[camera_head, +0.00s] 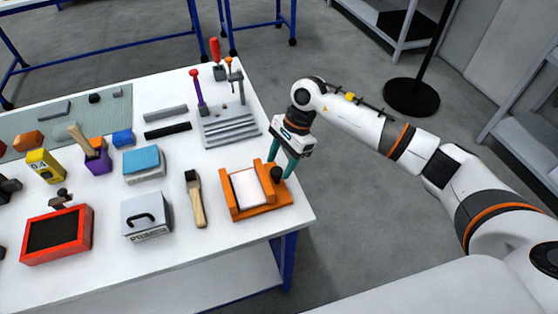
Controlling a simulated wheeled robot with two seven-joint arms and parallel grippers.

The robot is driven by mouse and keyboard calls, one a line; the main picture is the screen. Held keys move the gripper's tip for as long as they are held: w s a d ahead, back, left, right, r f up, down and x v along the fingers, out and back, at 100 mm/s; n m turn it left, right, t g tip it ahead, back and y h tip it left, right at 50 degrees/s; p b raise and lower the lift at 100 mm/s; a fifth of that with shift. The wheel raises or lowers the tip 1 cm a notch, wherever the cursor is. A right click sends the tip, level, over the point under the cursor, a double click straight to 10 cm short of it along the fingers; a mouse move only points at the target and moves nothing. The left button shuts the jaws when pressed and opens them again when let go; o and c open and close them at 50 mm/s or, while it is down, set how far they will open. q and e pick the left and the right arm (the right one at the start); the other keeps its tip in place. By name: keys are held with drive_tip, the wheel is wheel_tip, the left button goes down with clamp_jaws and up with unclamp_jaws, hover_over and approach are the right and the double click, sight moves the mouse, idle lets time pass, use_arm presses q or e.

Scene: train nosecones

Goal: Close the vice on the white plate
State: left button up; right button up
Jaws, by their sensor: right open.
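The orange vice (262,208) stands near the right front corner of the white table. The white plate (246,187) lies in it, between its orange jaws. A dark round knob (276,174) is on the vice's right side. My right gripper (283,172) points down at that side, with its teal fingers apart around or just beside the knob. Whether the fingers touch the knob cannot be told. I cannot tell whether a gap remains between jaw and plate. My left gripper is not in view.
A brush (195,199) lies left of the vice, beside a grey box with a black handle (146,217). A grey grooved block (230,127) is behind the vice. The table's right edge (298,190) is close to the vice. A red tray (57,235) stands front left.

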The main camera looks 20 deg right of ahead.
drive_tip(key=shift+s+a+f, duration=0.1)
drive_tip(key=shift+a+f, duration=0.15)
drive_tip(key=shift+f, duration=0.15)
drive_tip(key=shift+a+f, duration=0.1)
drive_tip(key=shift+f, duration=0.3)
drive_tip(key=c, duration=1)
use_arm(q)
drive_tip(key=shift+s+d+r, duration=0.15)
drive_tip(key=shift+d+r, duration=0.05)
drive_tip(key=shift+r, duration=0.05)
use_arm(e)
drive_tip(key=shift+o, duration=0.2)
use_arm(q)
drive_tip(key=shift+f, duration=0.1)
use_arm(e)
drive_tip(key=shift+f, duration=0.1)
